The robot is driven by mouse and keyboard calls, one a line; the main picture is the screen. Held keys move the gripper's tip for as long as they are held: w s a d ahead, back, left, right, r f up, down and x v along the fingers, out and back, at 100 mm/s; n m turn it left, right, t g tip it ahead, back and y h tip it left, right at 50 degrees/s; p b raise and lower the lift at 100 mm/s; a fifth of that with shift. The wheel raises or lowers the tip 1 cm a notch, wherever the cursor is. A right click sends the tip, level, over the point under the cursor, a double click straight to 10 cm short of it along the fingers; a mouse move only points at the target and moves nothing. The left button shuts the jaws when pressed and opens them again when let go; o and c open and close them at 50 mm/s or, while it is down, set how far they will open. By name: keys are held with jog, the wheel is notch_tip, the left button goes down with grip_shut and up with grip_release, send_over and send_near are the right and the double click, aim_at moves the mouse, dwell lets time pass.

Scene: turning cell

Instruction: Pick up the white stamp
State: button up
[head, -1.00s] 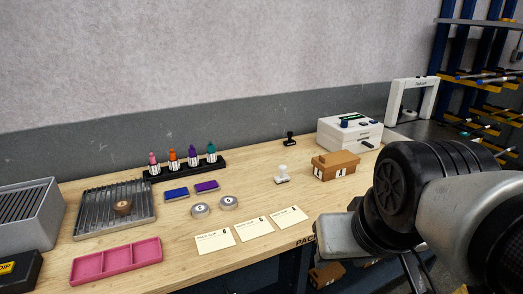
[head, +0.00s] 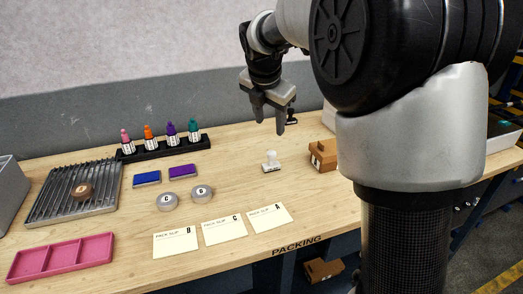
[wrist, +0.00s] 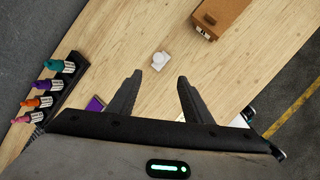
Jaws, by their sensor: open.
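The white stamp (head: 270,161) stands upright on the wooden bench, left of the cardboard box. It also shows in the wrist view (wrist: 160,60), ahead of my fingertips and roughly between their lines. My gripper (head: 269,120) is open and empty. It points down and hangs above the bench, over and a little behind the stamp in the head view, apart from it. In the wrist view both fingers (wrist: 158,84) show spread.
A cardboard box (head: 322,154) stands just right of the stamp. Ink bottles in a black rack (head: 165,146), two ink pads (head: 147,179), two round tins (head: 167,201) and pack slips (head: 222,230) lie left and in front.

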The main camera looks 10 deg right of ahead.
jog(key=b, duration=0.2)
send_near(272, 153)
jog(key=x, duration=0.3)
jog(key=shift+b+x, duration=0.3)
jog(key=shift+x, duration=2.85)
jog(key=shift+w, duration=0.1)
grip_shut()
